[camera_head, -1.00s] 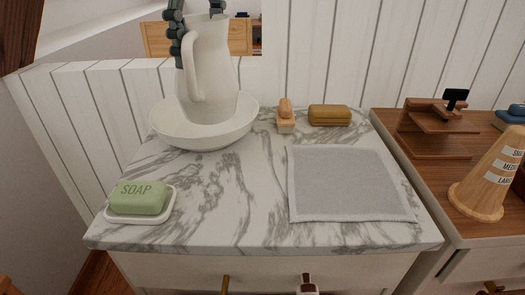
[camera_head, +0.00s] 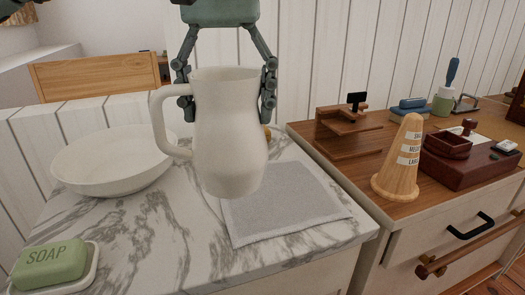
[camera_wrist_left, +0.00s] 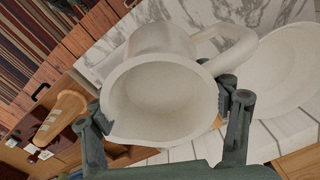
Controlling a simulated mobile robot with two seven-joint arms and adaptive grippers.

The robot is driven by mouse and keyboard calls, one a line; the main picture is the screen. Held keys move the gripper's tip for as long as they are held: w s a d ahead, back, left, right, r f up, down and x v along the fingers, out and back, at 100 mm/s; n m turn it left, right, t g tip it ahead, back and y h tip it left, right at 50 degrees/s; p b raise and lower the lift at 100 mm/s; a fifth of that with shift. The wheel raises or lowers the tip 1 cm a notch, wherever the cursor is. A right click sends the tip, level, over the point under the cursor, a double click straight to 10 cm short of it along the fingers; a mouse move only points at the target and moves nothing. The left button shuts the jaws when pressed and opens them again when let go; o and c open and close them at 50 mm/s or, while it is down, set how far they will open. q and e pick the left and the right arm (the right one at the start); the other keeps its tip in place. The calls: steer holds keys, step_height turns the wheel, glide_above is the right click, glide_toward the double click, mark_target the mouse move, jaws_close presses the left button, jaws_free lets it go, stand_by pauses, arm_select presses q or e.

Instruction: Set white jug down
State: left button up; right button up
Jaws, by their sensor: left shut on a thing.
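The white jug (camera_head: 228,135) is upright in the head view, with its handle to the left. My left gripper (camera_head: 226,95) is shut on the jug, with a finger on each side of its upper body. The jug appears held in front of the grey cloth (camera_head: 290,203) and the marble top (camera_head: 175,225); the gap beneath it is hard to judge. In the left wrist view, the jug's open mouth (camera_wrist_left: 160,98) faces the camera between the fingers (camera_wrist_left: 165,118). The right gripper is not clearly seen.
The white basin (camera_head: 110,165) stands left of the jug, and the green soap (camera_head: 50,262) on its dish is at front left. A wooden cone (camera_head: 398,165), a brown shelf stand (camera_head: 345,135) and a dark red box (camera_head: 470,165) stand on the wooden cabinet to the right.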

arm_select(q)
steer(key=w+d+f, duration=0.5)
steer(key=d+f, duration=0.1)
steer(key=f, duration=0.2)
steer(key=shift+d+f+p, duration=0.25)
steer(key=shift+f+p, duration=0.15)
arm_select(e)
steer(key=shift+w+a+f, duration=0.1)
steer(key=shift+f, duration=0.55)
steer(key=shift+w+a+f, duration=0.1)
steer(key=shift+f, duration=0.5)
steer(key=shift+s, duration=0.1)
